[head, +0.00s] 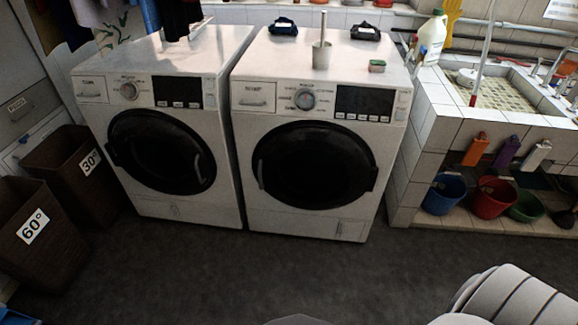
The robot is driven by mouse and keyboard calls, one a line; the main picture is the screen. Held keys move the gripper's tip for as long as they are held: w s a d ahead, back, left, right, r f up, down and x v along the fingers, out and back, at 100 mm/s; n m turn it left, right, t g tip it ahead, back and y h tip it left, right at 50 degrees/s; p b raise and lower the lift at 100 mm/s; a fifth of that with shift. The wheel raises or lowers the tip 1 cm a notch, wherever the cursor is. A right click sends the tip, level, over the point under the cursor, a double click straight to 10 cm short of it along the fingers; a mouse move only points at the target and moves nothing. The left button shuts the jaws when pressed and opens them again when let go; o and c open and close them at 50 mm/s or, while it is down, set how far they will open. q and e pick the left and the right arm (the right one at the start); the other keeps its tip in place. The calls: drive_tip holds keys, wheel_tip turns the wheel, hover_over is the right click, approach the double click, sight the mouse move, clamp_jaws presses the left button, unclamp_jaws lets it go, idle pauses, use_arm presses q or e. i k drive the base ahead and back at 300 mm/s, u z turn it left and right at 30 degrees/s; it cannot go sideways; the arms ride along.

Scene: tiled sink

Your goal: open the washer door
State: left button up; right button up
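Two white front-loading machines stand side by side against the wall: a left machine (228,150) and a right machine (310,224). Which one is the washer, I cannot tell. The left machine's round dark door (160,152) looks closed. The right machine's round dark door (313,165) also looks closed. Each machine has a dial, a dark display and a drawer along the top of its front. Neither gripper shows in the head view, and nothing touches either door.
Brown baskets marked 60° (48,262) and 30° (72,190) stand at left. A tiled sink (437,105) is at right, with buckets such as a red one (492,200) below. Dark floor (215,270) before the machines is clear. A pale striped form (515,297) fills the lower right.

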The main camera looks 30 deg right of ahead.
sight(306, 168)
drive_tip(key=z, duration=0.95)
drive_tip(key=i, duration=0.85)
drive_tip(key=z, duration=0.95)
